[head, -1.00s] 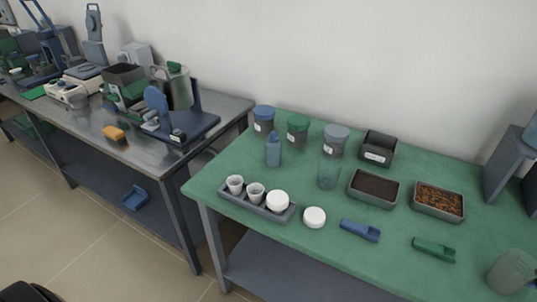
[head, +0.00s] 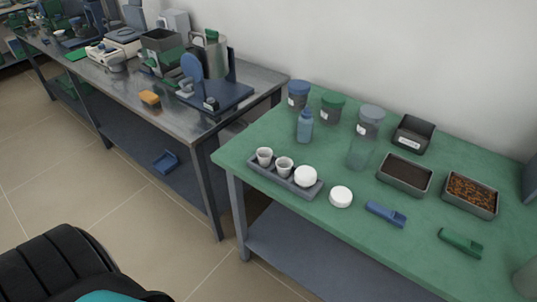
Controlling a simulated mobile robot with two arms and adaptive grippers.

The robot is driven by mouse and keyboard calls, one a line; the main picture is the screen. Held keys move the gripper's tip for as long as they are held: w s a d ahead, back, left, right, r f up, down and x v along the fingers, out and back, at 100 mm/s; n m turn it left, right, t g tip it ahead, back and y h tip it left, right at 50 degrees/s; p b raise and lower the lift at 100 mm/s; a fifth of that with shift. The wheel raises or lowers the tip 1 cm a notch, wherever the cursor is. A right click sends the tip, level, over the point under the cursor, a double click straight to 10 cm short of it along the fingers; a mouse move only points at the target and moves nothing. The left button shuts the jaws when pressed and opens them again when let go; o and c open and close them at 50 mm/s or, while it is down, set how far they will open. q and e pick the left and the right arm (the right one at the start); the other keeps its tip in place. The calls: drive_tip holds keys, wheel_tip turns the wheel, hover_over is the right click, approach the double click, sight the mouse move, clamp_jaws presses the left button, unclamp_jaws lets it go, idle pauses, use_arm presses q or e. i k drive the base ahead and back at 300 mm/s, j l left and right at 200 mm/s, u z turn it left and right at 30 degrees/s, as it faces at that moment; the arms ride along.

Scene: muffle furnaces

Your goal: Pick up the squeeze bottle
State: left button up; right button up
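The blue squeeze bottle (head: 305,127) stands upright on the green-topped table (head: 325,218), toward its back left. It is behind the grey rack of small cups and in front of the lidded jars. Neither of my grippers shows in the head view. A black and teal part of my own body shows at the lower left, well apart from the bottle.
Around the bottle are a grey rack (head: 256,171) with white cups, lidded jars (head: 331,108), a clear beaker (head: 360,153) and trays (head: 404,175). Scoops (head: 386,214) lie near the front edge. A metal bench (head: 125,87) stands left. Floor (head: 110,200) is clear in front.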

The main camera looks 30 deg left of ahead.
sight(305, 122)
drive_tip(key=j+z, duration=0.25)
drive_tip(key=j, duration=0.65)
drive_tip(key=j+z, duration=0.25)
drive_tip(key=j, duration=0.7)
